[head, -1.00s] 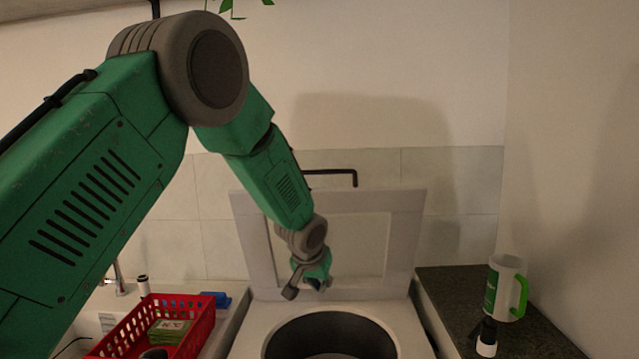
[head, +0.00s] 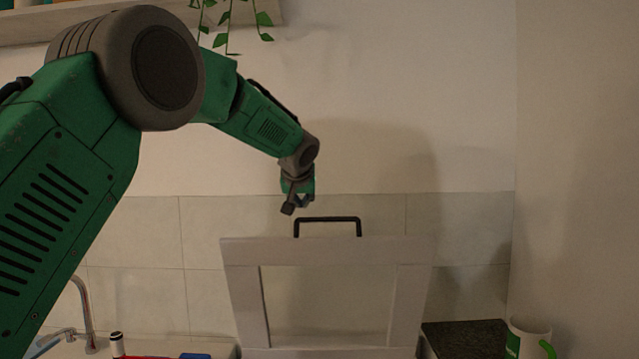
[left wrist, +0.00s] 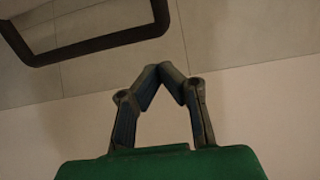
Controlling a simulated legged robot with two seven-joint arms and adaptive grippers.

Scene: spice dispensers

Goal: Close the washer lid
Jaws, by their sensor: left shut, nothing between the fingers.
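The washer lid (head: 409,300) stands raised, a pale square frame with a see-through middle, in the lower centre of the head view. A dark handle (head: 328,219) sticks up from its top edge, and it also shows at the upper left of the left wrist view (left wrist: 95,45). My left gripper (head: 289,208) is above the lid's top edge, just left of the handle and apart from it. In the left wrist view its fingertips (left wrist: 165,70) meet, with nothing between them. The washer's drum opening is out of view. My right gripper is not in view.
A tiled wall (head: 140,225) stands behind the lid. A tap (head: 85,310) is at the lower left. A white and green mug (head: 527,340) stands by a dark counter (head: 468,338) at the lower right. A plant (head: 235,22) hangs from a shelf above.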

